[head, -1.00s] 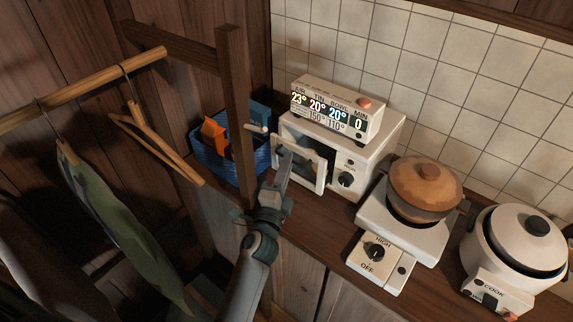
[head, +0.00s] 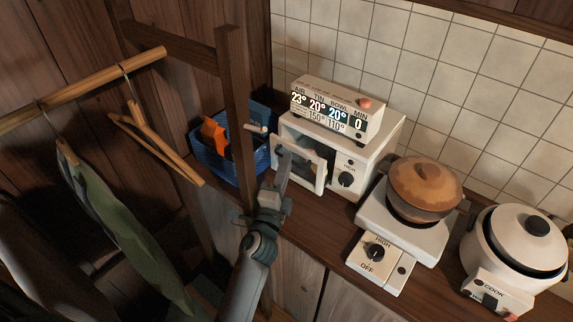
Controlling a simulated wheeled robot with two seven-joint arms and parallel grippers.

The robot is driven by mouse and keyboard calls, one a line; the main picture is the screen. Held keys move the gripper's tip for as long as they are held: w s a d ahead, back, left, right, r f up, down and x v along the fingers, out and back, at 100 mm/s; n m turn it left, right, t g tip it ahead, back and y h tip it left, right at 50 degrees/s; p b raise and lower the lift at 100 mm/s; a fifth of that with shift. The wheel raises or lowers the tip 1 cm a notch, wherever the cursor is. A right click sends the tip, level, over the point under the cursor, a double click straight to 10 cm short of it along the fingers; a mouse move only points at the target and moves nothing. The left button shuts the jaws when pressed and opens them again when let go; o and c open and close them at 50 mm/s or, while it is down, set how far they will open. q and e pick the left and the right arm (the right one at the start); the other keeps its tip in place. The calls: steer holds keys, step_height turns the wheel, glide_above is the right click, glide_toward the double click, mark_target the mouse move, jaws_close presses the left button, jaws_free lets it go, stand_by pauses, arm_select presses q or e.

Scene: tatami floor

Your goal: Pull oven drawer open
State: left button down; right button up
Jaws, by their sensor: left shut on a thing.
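The small white oven (head: 383,140) stands on the wooden counter against the tiled wall. Its windowed white front (head: 321,175) stands a little forward of the body, left of the black knob. My left gripper (head: 284,158) is at the left part of this front, shut on what looks like its handle. The fingers and arm cover the handle, so the exact grip is hidden. Something yellowish shows dimly behind the window. My right gripper is not in view.
A display box (head: 338,108) sits on the oven. A hot plate with a brown pot (head: 425,187) and a white cooker (head: 520,240) stand to the right. A blue basket (head: 213,165) and wooden post (head: 236,110) are left. Clothes hang at the far left.

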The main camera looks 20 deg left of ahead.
arm_select(q)
steer(key=s, duration=0.1)
steer(key=s+a, duration=0.1)
steer(key=s, duration=0.1)
steer(key=shift+s+a, duration=0.2)
steer(key=shift+s, duration=0.1)
steer(key=c, duration=1.9)
jaws_free()
